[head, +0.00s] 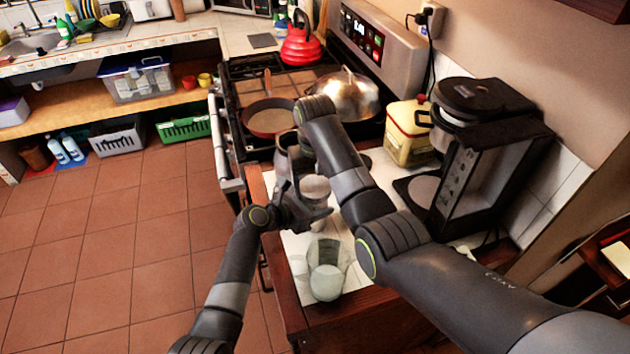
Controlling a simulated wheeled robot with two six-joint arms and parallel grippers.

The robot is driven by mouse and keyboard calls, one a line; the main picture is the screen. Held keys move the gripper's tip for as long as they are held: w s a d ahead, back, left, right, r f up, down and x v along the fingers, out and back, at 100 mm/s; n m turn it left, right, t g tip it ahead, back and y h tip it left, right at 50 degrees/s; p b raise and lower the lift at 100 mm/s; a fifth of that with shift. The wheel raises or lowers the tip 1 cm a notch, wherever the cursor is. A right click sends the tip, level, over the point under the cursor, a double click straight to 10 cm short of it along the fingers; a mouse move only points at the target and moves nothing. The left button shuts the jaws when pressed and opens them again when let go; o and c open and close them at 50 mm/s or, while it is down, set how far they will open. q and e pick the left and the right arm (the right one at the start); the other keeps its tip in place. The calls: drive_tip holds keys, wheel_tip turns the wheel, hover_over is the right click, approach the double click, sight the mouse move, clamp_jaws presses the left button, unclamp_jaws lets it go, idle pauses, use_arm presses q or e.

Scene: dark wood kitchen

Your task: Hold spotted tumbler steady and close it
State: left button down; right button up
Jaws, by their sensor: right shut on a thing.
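A pale, rounded item (315,187), possibly the spotted tumbler or its lid, shows among my two grippers above the counter; spots cannot be made out. My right gripper (298,182) reaches down from above and is shut on this pale item, partly hidden by its own wrist. My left gripper (312,212) comes in from the lower left, just below the pale item; its finger gap is unclear, and I cannot tell whether it touches. A clear glass vessel (327,268) with a whitish lower part stands upright on the counter nearer to me, apart from both grippers.
The white-topped counter (298,248) has a wooden front edge. A coffee machine (480,150) and a yellow canister (408,135) stand to the right. A stove with a pan (268,118), a domed metal lid (345,92) and a red kettle (301,42) lies beyond.

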drive_tip(key=m, duration=0.3)
drive_tip(key=o, duration=1.1)
drive_tip(key=shift+r, duration=2.3)
drive_tip(key=shift+c, duration=1.4)
drive_tip(key=r+n, duration=0.1)
drive_tip(key=n, duration=0.1)
drive_tip(key=r+n, duration=0.1)
drive_tip(key=n, duration=0.2)
drive_tip(key=r+n, duration=0.1)
drive_tip(key=n, duration=0.2)
drive_tip(key=shift+r, duration=0.25)
